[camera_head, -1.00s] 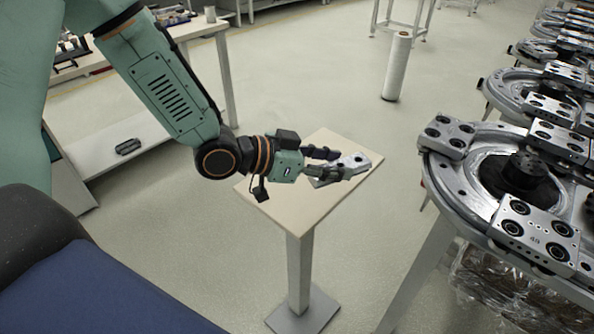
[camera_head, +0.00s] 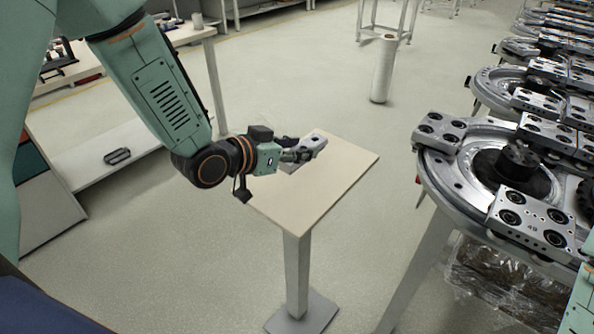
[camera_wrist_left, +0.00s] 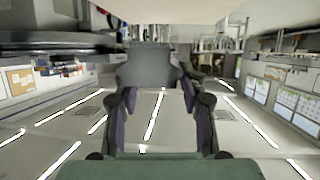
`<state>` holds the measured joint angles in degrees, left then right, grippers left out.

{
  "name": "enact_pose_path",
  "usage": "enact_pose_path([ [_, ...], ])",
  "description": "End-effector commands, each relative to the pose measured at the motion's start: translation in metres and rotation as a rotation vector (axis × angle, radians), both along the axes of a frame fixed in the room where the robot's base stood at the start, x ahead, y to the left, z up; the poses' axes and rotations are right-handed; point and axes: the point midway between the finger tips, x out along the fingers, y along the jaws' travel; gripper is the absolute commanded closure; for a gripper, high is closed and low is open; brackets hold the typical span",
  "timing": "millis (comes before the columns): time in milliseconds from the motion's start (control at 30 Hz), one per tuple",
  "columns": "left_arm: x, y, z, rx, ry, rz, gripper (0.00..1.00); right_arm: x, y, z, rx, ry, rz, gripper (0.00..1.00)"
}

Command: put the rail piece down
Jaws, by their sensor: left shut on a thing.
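The rail piece (camera_head: 312,142) is a small grey metal block. My left gripper (camera_head: 300,153) is shut on it and holds it near the far left edge of the small beige-topped stand (camera_head: 335,178). The piece looks slightly above the top, but the fingers hide its underside, so the gap is hard to tell. In the left wrist view the grey piece (camera_wrist_left: 148,68) sits between the two fingers of the left gripper (camera_wrist_left: 152,88). My right gripper is in neither view.
A ring track (camera_head: 440,170) with metal carriages stands at the right, apart from the stand. A white roll (camera_head: 383,68) stands on the floor behind. A bench (camera_head: 110,175) with a dark item (camera_head: 117,156) is at the left. Most of the stand top is bare.

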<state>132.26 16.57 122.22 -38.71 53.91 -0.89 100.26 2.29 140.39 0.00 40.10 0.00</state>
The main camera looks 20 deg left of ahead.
Motion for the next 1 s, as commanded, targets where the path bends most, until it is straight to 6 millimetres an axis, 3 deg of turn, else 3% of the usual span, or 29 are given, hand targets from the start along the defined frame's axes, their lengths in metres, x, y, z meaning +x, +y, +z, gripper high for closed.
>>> enact_pose_path([
  [267, 0.001, 0.002, -0.019, -0.001, -0.007, 0.003, 1.00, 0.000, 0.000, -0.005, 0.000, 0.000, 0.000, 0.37],
  [533, -0.001, 0.004, -0.051, 0.000, -0.006, 0.004, 1.00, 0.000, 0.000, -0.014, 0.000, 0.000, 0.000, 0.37],
  [1000, 0.000, 0.004, -0.056, -0.001, -0.008, 0.004, 1.00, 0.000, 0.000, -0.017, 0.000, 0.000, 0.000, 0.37],
])
